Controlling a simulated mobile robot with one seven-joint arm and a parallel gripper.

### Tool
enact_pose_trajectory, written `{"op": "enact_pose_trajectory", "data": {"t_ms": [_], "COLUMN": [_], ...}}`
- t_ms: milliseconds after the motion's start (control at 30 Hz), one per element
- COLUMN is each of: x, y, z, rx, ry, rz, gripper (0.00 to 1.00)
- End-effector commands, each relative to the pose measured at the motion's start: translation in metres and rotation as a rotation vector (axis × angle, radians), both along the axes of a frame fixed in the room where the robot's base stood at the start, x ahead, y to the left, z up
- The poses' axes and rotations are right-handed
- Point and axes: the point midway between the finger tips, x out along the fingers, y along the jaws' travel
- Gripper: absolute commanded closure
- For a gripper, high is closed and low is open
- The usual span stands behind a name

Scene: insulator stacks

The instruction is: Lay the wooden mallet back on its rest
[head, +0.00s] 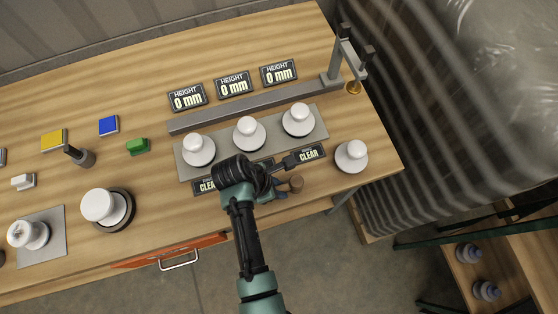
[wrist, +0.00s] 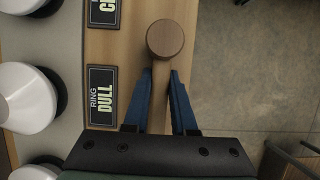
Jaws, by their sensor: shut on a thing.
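The wooden mallet (wrist: 165,38) has a round brown head and a paler handle. In the wrist view my gripper (wrist: 160,76) is shut on the handle, with a blue finger on each side and the head beyond the fingertips. In the head view the mallet head (head: 296,183) shows just right of my gripper (head: 277,186), near the table's front edge. Whether the mallet touches the table or is held above it, I cannot tell. I cannot make out the mallet's rest for certain; my arm and wrist cover part of the table's front edge.
White insulators (head: 248,132) stand on a grey strip (head: 222,150) behind my gripper, with ring signs (head: 311,153) in front. Another insulator (head: 351,156) stands to the right. A grey post frame (head: 343,55) with a brass piece stands at the back right. An orange drawer (head: 170,251) is below.

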Motion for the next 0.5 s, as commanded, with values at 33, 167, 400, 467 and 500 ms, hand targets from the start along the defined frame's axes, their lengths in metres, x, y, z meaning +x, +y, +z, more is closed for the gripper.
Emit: {"op": "enact_pose_trajectory", "data": {"t_ms": [33,167,400,467,500], "x": [0.0005,0.0007,0.0006,0.0006,0.0005], "y": [0.0000,0.0001,0.0000,0.0001,0.0000], "z": [-0.0001,-0.0001,-0.0002,-0.0003,-0.0003], "rx": [0.000,0.000,-0.001,-0.001,0.000], "ry": [-0.001,-0.002,-0.002,-0.002,-0.001], "rz": [-0.001,0.000,-0.001,-0.001,-0.001], "gripper": [1.00,1.00,0.48,0.40,0.40]}}
